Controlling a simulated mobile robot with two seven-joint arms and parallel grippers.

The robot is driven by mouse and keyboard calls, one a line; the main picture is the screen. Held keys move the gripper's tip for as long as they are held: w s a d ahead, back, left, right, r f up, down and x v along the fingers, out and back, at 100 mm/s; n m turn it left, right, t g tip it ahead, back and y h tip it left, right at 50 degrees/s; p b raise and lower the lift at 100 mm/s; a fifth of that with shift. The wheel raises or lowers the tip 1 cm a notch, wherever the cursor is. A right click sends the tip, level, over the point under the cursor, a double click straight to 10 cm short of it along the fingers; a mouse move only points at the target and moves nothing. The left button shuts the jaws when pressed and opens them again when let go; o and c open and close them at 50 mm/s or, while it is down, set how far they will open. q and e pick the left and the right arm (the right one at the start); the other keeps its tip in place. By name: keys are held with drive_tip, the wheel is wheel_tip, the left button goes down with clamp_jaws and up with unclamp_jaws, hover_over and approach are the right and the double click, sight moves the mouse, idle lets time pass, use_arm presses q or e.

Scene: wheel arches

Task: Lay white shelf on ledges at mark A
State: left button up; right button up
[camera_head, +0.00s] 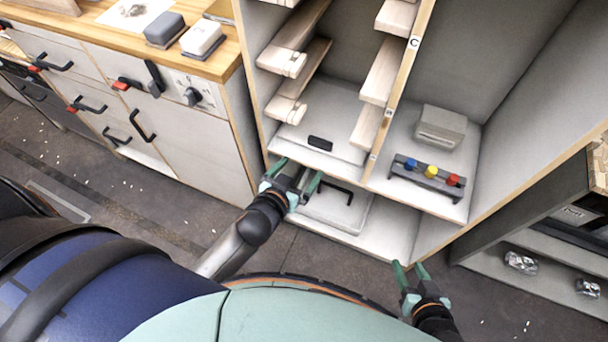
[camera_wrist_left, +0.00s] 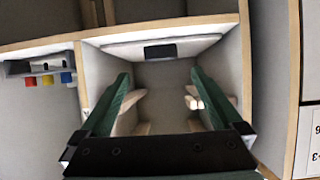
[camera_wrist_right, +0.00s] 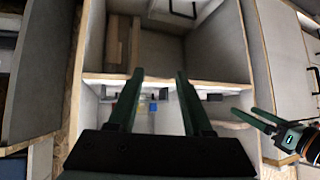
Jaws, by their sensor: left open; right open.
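The white shelf (camera_head: 295,137) is a flat board with a black grip on its front edge, lying on the floor of the left bay; it also shows in the left wrist view (camera_wrist_left: 205,42). Pale wooden ledges line both bay sides, including a lower left ledge (camera_head: 290,108) and a lower right ledge (camera_head: 366,127). A "C" label (camera_head: 414,43) is on the middle post; the labels below are too small to read. My left gripper (camera_head: 297,176) is open and empty, in front of the shelf. My right gripper (camera_head: 410,268) is open and empty, lower right, apart from the cabinet.
The right bay holds a grey box (camera_head: 440,128) and a panel with blue, yellow and red knobs (camera_head: 428,178). Below the shelf is a pale box with a black handle (camera_head: 335,205). A drawer counter (camera_head: 190,120) stands left. Floor between is clear.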

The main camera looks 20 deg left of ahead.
sight(319, 142)
use_arm(q)
drive_tip(key=shift+w+d+t+b, duration=0.15)
drive_tip(key=shift+w+t+b, duration=0.25)
drive_tip(key=shift+w, duration=0.8)
drive_tip(key=b+x, duration=0.2)
drive_tip(key=x, duration=0.9)
drive_tip(key=shift+w+f, duration=0.2)
drive_tip(key=shift+f, duration=0.05)
drive_tip(key=shift+w+f+b, duration=0.15)
drive_tip(key=shift+w+b, duration=0.2)
drive_tip(key=shift+w, duration=0.1)
drive_tip(key=shift+c, duration=0.2)
drive_tip(key=c, duration=1.5)
